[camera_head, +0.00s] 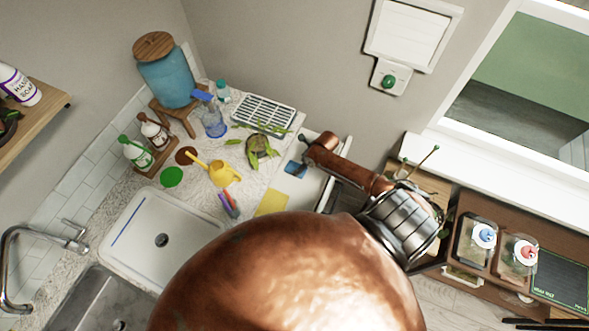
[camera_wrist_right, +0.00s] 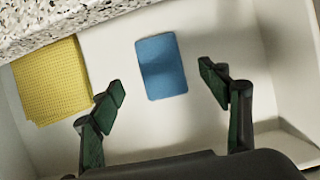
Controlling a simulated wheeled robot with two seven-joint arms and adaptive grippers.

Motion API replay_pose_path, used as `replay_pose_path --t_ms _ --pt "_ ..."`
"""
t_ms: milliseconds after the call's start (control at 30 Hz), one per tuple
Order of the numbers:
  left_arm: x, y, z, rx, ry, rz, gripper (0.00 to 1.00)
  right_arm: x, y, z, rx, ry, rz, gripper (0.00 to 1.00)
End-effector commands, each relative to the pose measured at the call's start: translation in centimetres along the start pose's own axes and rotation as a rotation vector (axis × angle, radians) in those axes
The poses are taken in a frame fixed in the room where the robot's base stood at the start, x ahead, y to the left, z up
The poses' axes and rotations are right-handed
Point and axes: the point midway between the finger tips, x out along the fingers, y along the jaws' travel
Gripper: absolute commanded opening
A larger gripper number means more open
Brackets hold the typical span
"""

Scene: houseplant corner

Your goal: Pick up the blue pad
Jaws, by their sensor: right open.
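The blue pad (camera_head: 291,167) lies flat in a white open drawer (camera_head: 315,184) at the counter's right edge. In the right wrist view the blue pad (camera_wrist_right: 161,66) is a rounded rectangle on the drawer's floor. My right gripper (camera_wrist_right: 162,82) is open and empty, one dark green finger on each side of the pad in that view, apart from it. How high the fingers are above it I cannot tell. In the head view my right gripper (camera_head: 303,169) is small and partly hidden beside the pad. My left gripper is not seen.
A yellow pad (camera_wrist_right: 52,82) lies left of the blue one in the drawer. The speckled counter (camera_wrist_right: 60,22) edges the drawer. Drawer walls surround the pads.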

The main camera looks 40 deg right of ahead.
Motion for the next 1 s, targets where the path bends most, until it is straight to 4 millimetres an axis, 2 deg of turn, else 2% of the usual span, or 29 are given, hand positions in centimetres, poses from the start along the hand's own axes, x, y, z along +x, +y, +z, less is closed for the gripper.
replay_pose_path --t_ms 133,400,1000 --pt "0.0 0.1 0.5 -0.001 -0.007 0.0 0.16 1.6 -0.1 -0.2 -0.001 0.001 -0.002 0.7" --pt "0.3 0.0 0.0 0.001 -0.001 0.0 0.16 5.2 0.1 -0.3 -0.004 0.0 0.0 0.7" --pt "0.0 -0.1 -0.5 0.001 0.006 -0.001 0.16 5.7 0.2 -0.2 -0.005 0.0 0.0 0.7"
